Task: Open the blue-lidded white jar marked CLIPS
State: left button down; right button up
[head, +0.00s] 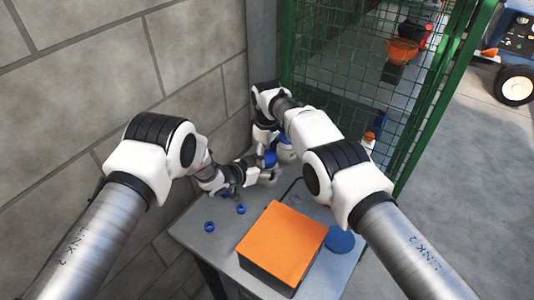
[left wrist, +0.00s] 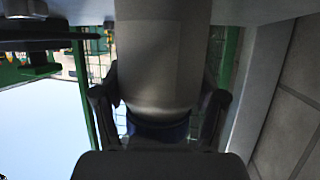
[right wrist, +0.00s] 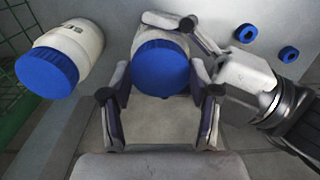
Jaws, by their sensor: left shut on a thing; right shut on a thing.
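A white jar with a blue lid (right wrist: 160,68) is in the middle of the right wrist view. Its marking is not visible. My right gripper (right wrist: 160,92) has its fingers on both sides of the lid and is shut on it. My left gripper (left wrist: 160,105) is shut on the jar's pale body (left wrist: 162,60), with one finger on each side. In the head view both grippers meet at the table's far corner, where the arms mostly hide the jar and its lid (head: 270,158). The lid appears seated on the body.
Another blue-lidded white jar (right wrist: 72,55) with partly legible dark lettering stands close by. Two blue rings (head: 241,209) (head: 209,226), an orange-topped box (head: 284,243) and a blue disc (head: 340,238) are on the grey table (head: 222,250). A block wall and green mesh fence bound the corner.

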aim_at(267, 156)
jog(key=shift+r, duration=0.1)
dwell(0.5)
jog(key=shift+r, duration=0.95)
jog(key=shift+r, duration=0.15)
jog(key=shift+r, duration=1.9)
pick_arm(q)
grip_release()
jog(key=v, duration=1.2)
